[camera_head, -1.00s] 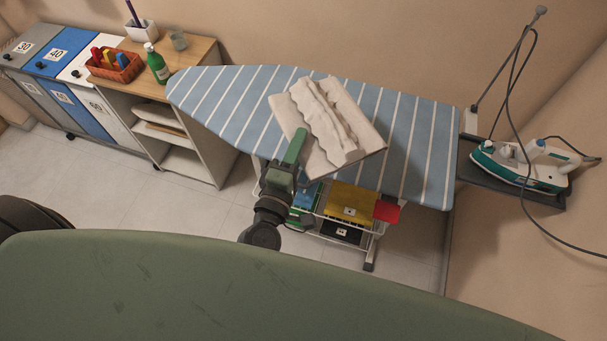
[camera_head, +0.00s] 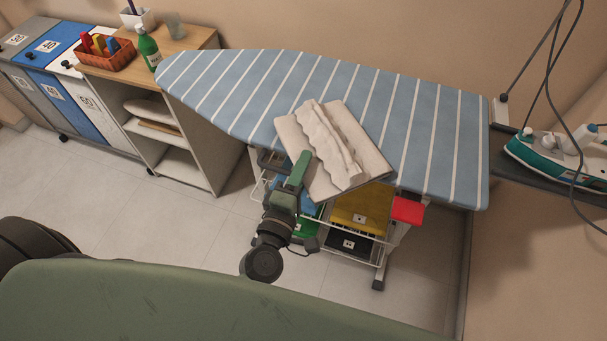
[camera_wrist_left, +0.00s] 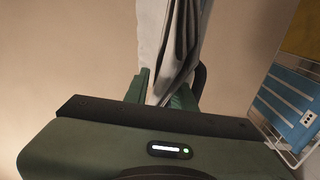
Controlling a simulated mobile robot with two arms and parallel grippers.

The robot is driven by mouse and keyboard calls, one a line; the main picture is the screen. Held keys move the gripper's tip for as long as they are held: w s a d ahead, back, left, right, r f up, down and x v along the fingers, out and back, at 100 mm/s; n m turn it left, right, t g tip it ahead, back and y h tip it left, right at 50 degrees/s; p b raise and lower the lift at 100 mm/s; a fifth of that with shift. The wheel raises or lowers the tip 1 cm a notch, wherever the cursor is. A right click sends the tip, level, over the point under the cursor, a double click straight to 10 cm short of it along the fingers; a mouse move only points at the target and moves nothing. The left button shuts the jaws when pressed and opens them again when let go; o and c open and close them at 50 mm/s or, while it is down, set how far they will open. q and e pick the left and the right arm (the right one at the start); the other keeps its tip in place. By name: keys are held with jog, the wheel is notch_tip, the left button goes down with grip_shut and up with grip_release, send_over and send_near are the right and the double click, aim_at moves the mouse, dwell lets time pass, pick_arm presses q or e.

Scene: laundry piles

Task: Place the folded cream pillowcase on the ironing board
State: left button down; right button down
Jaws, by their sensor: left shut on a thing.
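The folded cream pillowcase (camera_head: 350,140) is a flat slab with a rumpled ridge along its top. My left gripper (camera_head: 300,168) is shut on its near left edge. In the head view the pillowcase overlaps the near edge of the blue, white-striped ironing board (camera_head: 425,120); I cannot tell whether it touches the board. In the left wrist view the gripper fingers (camera_wrist_left: 165,92) pinch the hanging grey-white cloth (camera_wrist_left: 178,45). My right gripper is not in view.
A wire rack (camera_head: 330,240) with colored folded items stands below the board. An iron (camera_head: 545,150) with a cord rests at the right end. A shelf with a basket (camera_head: 106,60) and green bottle (camera_head: 148,48) stands at the left. Most of the board's top is clear.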

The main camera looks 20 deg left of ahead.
pick_arm(q)
jog(key=shift+f, duration=0.15)
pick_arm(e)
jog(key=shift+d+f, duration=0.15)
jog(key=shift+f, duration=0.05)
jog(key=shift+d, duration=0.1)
pick_arm(q)
jog(key=shift+f, duration=0.2)
jog(key=c, duration=1.5)
grip_release()
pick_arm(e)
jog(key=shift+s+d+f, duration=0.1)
pick_arm(q)
jog(key=shift+o, duration=0.2)
jog(key=shift+r, duration=0.1)
